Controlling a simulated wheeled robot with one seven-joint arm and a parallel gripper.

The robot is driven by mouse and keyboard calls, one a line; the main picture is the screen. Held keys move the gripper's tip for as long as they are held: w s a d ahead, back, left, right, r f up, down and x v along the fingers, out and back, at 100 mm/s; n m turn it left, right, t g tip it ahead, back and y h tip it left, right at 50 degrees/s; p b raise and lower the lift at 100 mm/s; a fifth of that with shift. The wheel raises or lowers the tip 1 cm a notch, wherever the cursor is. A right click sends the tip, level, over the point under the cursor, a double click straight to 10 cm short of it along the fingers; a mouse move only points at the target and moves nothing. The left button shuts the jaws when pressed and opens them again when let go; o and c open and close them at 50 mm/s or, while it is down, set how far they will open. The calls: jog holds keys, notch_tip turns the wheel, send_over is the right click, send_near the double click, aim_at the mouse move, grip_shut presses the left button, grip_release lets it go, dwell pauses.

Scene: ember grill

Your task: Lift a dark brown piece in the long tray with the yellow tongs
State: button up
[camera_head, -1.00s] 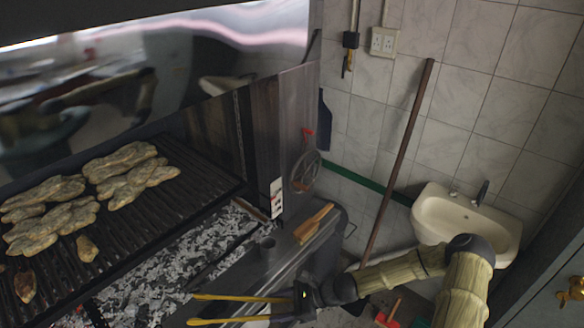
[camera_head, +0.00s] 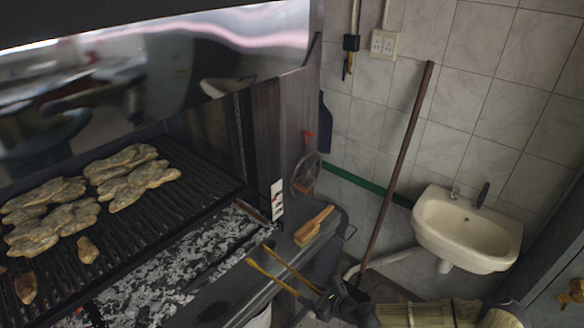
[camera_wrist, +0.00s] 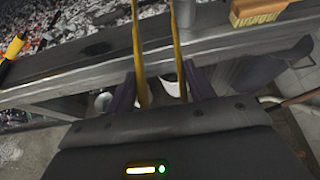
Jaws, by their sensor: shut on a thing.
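The yellow tongs (camera_head: 273,277) are held in my gripper (camera_head: 325,302), low in the head view. Their two arms are spread and point up-left, over the grill's front ledge. In the wrist view the tongs (camera_wrist: 140,50) rise between the dark fingers of my gripper (camera_wrist: 160,88); their tips are out of frame. The long tray (camera_head: 150,315) of pale ash and embers lies left of the tongs, below the grate. A dark elongated shape (camera_wrist: 97,48) lies at its edge in the wrist view; I cannot tell whether it is a dark brown piece.
Flat pale pieces of food (camera_head: 130,175) lie on the grate (camera_head: 185,205). A wooden-handled brush (camera_head: 313,226) rests on the ledge's right end. A long pole (camera_head: 397,170) leans on the tiled wall near the sink (camera_head: 465,230). A yellow-black handle (camera_wrist: 14,46) shows at left.

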jog(key=w+d+r+m+t+h, duration=0.4)
jog(key=w+d+r+m+h, duration=0.35)
jog(key=d+m+h, duration=0.2)
notch_tip(320, 180, down, 13)
jog(key=b, duration=1.2)
jog(key=shift+r+b, duration=0.2)
jog(key=shift+b, duration=0.1)
jog(key=shift+w+a, duration=0.1)
jog(key=s+f, duration=1)
jog(key=shift+s, duration=0.3)
